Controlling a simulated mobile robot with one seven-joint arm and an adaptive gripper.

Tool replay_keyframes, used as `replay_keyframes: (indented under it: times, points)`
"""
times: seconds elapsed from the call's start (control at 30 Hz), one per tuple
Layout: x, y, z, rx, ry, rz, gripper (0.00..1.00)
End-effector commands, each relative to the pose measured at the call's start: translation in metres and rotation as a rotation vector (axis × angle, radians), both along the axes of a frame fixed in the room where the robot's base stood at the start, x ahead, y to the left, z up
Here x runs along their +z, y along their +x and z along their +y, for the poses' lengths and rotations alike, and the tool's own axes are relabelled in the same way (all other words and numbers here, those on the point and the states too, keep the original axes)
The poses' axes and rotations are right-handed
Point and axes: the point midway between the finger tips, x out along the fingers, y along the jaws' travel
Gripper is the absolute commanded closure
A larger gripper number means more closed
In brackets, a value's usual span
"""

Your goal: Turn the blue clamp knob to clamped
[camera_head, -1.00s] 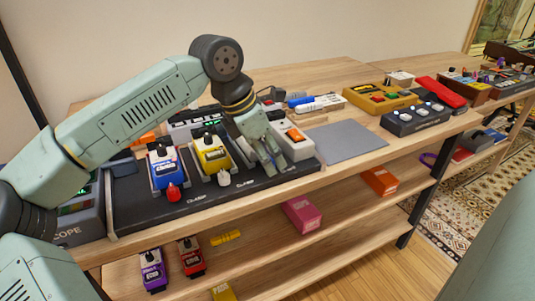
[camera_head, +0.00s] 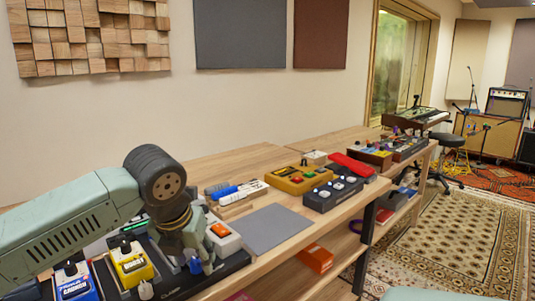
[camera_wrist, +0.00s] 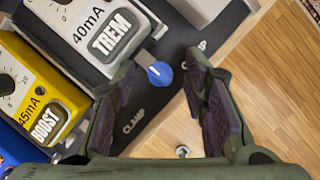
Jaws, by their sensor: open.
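The blue clamp knob (camera_wrist: 159,74) is a small round knob with a white mark, at the front end of the TREM pedal (camera_wrist: 95,30) on the black pedalboard (camera_wrist: 152,112). It also shows in the head view (camera_head: 195,265), at my fingers. A CLAMP label is printed on the board near it. My gripper (camera_wrist: 163,66) is open and points down. In the head view my gripper (camera_head: 200,255) hides most of the TREM pedal.
A white box with an orange switch (camera_head: 222,238) is close on the right. A grey mat (camera_head: 268,229) lies bare beyond it.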

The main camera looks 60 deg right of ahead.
Motion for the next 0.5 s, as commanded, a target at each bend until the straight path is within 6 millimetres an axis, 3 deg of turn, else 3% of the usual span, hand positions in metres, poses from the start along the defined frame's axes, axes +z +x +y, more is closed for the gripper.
replay_keyframes:
  times: [0.5]
  points:
    - [0.0089,-0.0040,-0.0028,0.548,0.003,0.001,0.60]
